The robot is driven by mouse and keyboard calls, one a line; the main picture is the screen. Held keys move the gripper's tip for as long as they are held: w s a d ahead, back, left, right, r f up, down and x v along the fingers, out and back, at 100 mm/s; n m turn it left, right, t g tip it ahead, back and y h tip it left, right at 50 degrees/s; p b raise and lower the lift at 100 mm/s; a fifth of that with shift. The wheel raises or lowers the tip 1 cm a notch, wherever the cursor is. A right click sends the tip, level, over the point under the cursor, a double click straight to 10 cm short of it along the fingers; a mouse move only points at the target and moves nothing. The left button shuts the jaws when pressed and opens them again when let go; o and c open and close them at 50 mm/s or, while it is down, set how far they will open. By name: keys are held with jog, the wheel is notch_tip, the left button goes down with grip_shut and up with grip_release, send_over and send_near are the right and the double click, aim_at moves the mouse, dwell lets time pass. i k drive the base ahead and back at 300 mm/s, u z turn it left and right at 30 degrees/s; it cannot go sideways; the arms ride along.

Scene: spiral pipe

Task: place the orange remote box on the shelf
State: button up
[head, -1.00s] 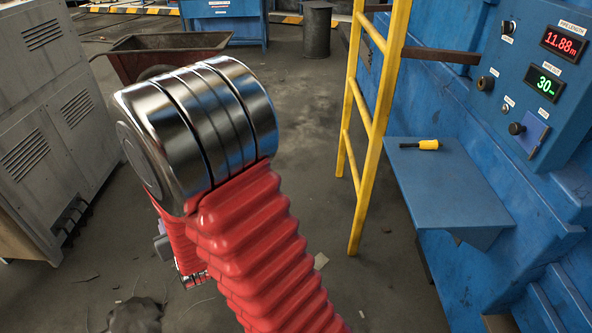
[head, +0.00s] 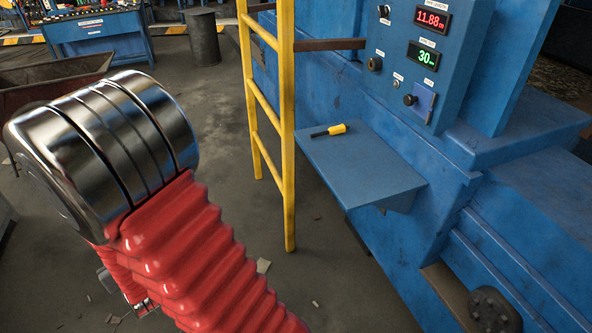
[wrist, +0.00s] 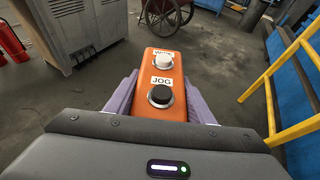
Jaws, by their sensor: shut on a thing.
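The orange remote box (wrist: 159,72) is held between the purple fingers of my gripper (wrist: 160,100) in the wrist view. It has a white button and a black button labelled JOG on its top face. The blue shelf (head: 362,172) juts from the blue machine in the head view. A yellow-handled screwdriver (head: 330,130) lies near its back left corner, and the rest of its top is bare. In the head view my arm hides most of my gripper, and the box cannot be made out there.
A yellow ladder (head: 283,110) stands just left of the shelf, between it and my arm. A blue control panel (head: 415,60) is above the shelf. A rusty cart (head: 50,75) and a dark drum (head: 203,38) stand behind. A grey cabinet (wrist: 75,30) shows in the wrist view.

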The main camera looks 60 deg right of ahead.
aim_at(365, 166)
jog(key=u, duration=0.05)
jog(key=k, duration=0.95)
jog(key=z, duration=0.15)
jog(key=i, duration=0.95)
jog(key=u, duration=0.15)
jog(key=k, duration=0.7)
